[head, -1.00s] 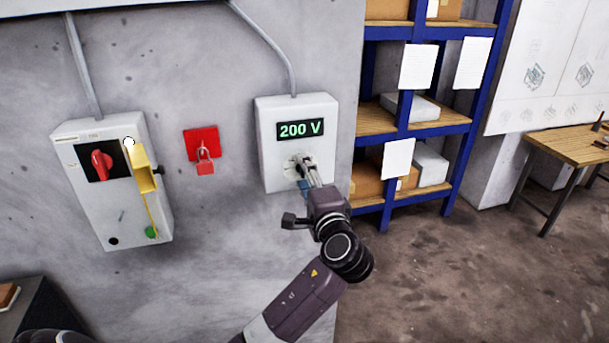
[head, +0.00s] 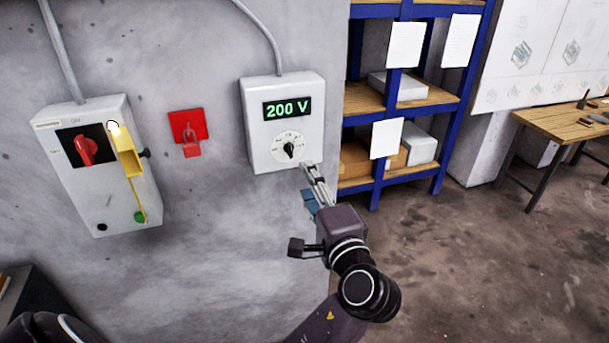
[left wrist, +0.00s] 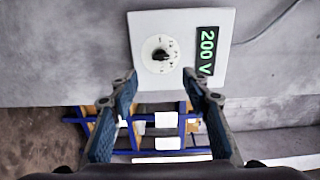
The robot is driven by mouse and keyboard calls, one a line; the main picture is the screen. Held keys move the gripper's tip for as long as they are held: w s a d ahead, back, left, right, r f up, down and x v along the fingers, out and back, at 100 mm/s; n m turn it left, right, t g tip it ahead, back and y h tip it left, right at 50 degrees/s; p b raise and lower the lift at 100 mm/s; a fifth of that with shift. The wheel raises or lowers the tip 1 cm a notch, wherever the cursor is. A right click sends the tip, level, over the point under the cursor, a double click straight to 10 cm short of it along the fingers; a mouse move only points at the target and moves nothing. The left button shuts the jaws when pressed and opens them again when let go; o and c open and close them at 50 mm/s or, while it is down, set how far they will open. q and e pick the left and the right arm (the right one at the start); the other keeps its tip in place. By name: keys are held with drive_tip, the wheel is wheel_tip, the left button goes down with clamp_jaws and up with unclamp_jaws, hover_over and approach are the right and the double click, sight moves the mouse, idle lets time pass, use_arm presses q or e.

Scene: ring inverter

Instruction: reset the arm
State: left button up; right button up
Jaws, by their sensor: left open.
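My left gripper (head: 311,180) is open and empty in front of the wall, just below and right of the inverter box's dial. In the left wrist view its two fingers (left wrist: 160,82) stand wide apart with nothing between them. The white inverter box (head: 260,155) shows a green "200 V" display (head: 287,108) and a round white dial with a black knob (head: 290,149). The knob also shows in the left wrist view (left wrist: 160,55), beyond the fingertips and clear of them. My right gripper is not in view.
On the wall at left is a white switch box (head: 115,215) with a red rotary switch (head: 86,150) and a yellow part (head: 129,160). A red padlock (head: 191,149) hangs between the boxes. A blue shelf (head: 450,125) and a wooden table (head: 560,123) stand at right.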

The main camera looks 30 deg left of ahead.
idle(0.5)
